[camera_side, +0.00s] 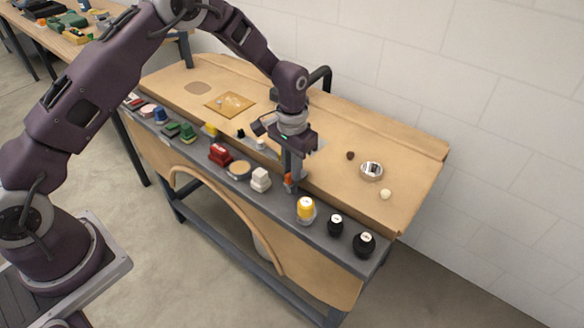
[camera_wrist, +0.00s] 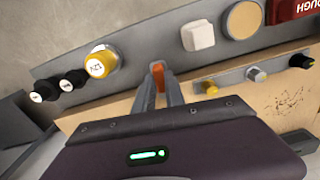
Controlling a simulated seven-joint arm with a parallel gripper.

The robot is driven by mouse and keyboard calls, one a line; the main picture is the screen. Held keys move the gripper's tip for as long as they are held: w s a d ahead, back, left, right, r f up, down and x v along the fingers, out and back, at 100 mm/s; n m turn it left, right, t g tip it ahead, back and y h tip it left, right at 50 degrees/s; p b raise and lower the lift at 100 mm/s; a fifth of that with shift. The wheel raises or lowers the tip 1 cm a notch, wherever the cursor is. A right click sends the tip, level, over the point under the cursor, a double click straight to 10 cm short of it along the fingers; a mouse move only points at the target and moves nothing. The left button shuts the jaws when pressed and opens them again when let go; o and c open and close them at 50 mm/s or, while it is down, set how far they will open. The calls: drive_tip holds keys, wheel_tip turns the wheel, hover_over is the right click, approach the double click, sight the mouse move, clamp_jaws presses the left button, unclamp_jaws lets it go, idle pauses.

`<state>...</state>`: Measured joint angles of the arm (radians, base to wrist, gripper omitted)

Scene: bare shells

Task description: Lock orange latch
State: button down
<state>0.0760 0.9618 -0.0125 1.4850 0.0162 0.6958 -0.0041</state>
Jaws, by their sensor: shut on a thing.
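The orange latch (camera_wrist: 158,76) is a small upright piece on the grey front ledge of the workbench. It also shows in the side view (camera_side: 288,180), between the white block and the yellow knob. My gripper (camera_wrist: 160,80) points down at it, with one finger on each side, and is shut on the latch. In the side view my gripper (camera_side: 289,177) hides part of the latch. Which way the latch is turned I cannot tell.
Beside the latch on the ledge are a white block (camera_side: 261,179) and a yellow-topped knob (camera_side: 306,209), with black knobs (camera_side: 364,244) farther right. A red block (camera_side: 220,153) and a round tan disc (camera_side: 238,170) are to the left. A metal bowl (camera_side: 372,170) sits on the wooden top.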

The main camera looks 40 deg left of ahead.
drive_tip(key=shift+w+r+n, duration=0.1)
drive_tip(key=shift+n, duration=0.5)
drive_tip(key=c, duration=1.4)
unclamp_jaws()
wheel_tip(320, 180, up, 7)
